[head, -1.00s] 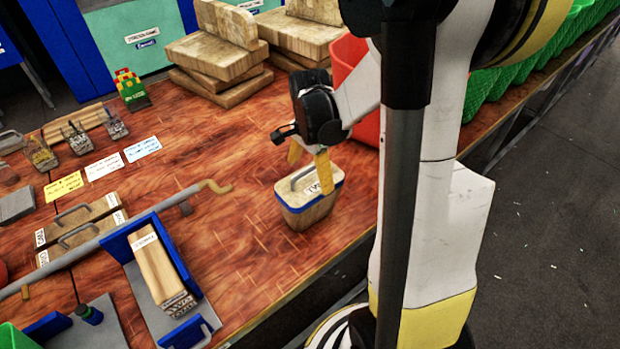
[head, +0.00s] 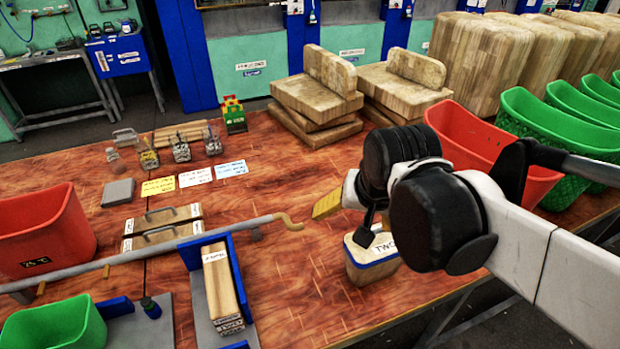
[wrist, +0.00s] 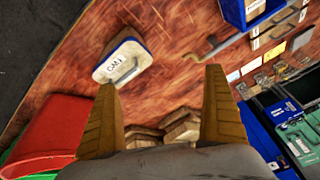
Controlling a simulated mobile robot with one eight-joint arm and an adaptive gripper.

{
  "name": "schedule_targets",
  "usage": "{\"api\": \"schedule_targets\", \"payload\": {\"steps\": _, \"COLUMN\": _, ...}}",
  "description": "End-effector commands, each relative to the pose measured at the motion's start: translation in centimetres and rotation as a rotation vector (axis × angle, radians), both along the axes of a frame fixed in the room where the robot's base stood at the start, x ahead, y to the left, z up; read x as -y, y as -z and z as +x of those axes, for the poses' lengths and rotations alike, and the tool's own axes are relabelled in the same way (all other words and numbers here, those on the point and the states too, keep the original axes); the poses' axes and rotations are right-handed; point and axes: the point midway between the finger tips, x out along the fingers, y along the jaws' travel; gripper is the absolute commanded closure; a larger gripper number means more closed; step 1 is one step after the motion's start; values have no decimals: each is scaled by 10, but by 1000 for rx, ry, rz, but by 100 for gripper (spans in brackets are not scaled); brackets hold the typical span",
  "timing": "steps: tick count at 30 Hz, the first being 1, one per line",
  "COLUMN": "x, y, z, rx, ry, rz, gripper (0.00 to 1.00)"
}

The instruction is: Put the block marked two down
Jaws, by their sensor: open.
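The block marked TWO (head: 372,268) is wooden with a blue band, a pale top and a handle. It stands upright on the red-brown table (head: 305,275), near its front edge. In the head view my arm hides part of it. The wrist view shows its labelled top (wrist: 122,62) beyond my left finger, clear of the space between the fingers. My gripper (head: 335,205) is open and empty, above the table and behind the block in the head view. Its two yellow fingers are wide apart in the wrist view (wrist: 160,110). One finger is mostly hidden in the head view.
A red bin (head: 480,140) and green bins (head: 560,130) stand to the right. Stacked wooden slabs (head: 318,95) are at the back. A grey pipe (head: 170,243) and a blue-ended fixture (head: 238,275) lie left of the block. Table around the block is mostly clear.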

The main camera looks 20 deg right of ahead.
Motion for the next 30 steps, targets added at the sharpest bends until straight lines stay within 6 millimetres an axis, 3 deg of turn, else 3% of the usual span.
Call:
{"api": "schedule_targets", "payload": {"steps": 3, "x": -24, "y": -3, "z": -19, "rx": 88, "ry": -218, "rz": -90, "gripper": 0}}
{"api": "schedule_targets", "payload": {"steps": 9, "x": -39, "y": -4, "z": -30, "rx": 166, "ry": -395, "rz": -177, "gripper": 0}}
{"api": "schedule_targets", "payload": {"steps": 19, "x": -40, "y": -3, "z": -30, "rx": 172, "ry": -408, "rz": -186, "gripper": 0}}
{"api": "schedule_targets", "payload": {"steps": 26, "x": -40, "y": 39, "z": -31, "rx": 171, "ry": -407, "rz": -184, "gripper": 0}}
{"api": "schedule_targets", "payload": {"steps": 30, "x": -40, "y": 39, "z": -31, "rx": 171, "ry": -407, "rz": -184, "gripper": 0}}
